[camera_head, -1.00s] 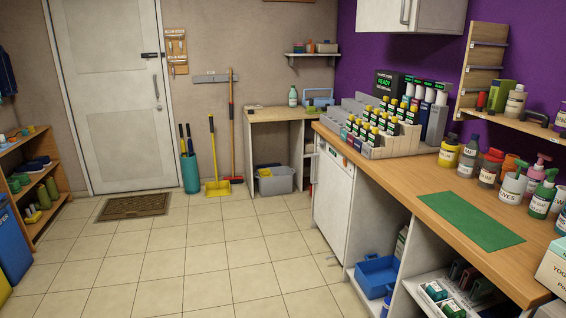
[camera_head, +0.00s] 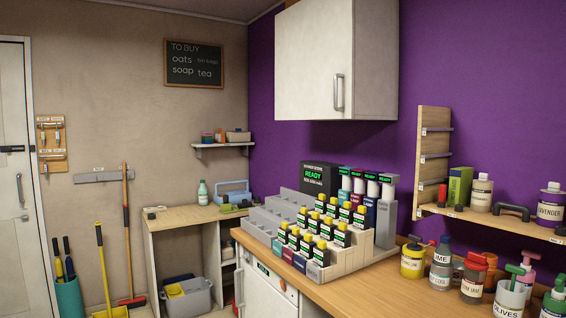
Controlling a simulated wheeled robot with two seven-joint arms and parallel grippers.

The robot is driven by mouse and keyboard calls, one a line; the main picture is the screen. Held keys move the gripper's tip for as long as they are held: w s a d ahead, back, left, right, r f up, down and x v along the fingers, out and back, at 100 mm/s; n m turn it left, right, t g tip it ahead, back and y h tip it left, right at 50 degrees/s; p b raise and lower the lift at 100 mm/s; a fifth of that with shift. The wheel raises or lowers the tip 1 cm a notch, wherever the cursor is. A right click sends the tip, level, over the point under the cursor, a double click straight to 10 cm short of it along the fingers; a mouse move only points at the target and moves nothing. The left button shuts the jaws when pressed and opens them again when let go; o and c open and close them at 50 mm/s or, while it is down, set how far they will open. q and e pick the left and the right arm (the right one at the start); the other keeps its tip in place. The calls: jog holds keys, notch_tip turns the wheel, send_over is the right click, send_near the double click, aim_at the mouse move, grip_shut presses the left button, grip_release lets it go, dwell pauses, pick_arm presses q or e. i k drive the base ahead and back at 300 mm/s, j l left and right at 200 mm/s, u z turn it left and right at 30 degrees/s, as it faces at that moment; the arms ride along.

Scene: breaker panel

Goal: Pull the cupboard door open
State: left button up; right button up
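A white wall cupboard (camera_head: 318,65) hangs high on the purple wall, right of centre. Its door (camera_head: 312,68) looks closed and carries a vertical grey bar handle (camera_head: 339,92) near its lower right edge. A white cabinet (camera_head: 266,287) under the wooden counter also has a front panel, partly cut off by the bottom edge. Neither of my grippers shows in the head view.
Several jars and bottles stand at right under a wall shelf (camera_head: 500,222). The air before the cupboard door is clear.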

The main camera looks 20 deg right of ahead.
aim_at(315, 40)
jog(key=i+j+z, duration=0.1)
jog(key=i+z, duration=0.35)
jog(key=i+j+z, duration=0.25)
jog(key=z, duration=0.2)
jog(key=i+j+z, duration=0.65)
jog(key=j+z, duration=0.15)
jog(key=j, duration=0.15)
jog(key=i+j+z, duration=0.2)
jog(key=k+j, duration=0.05)
jog(key=j, duration=0.05)
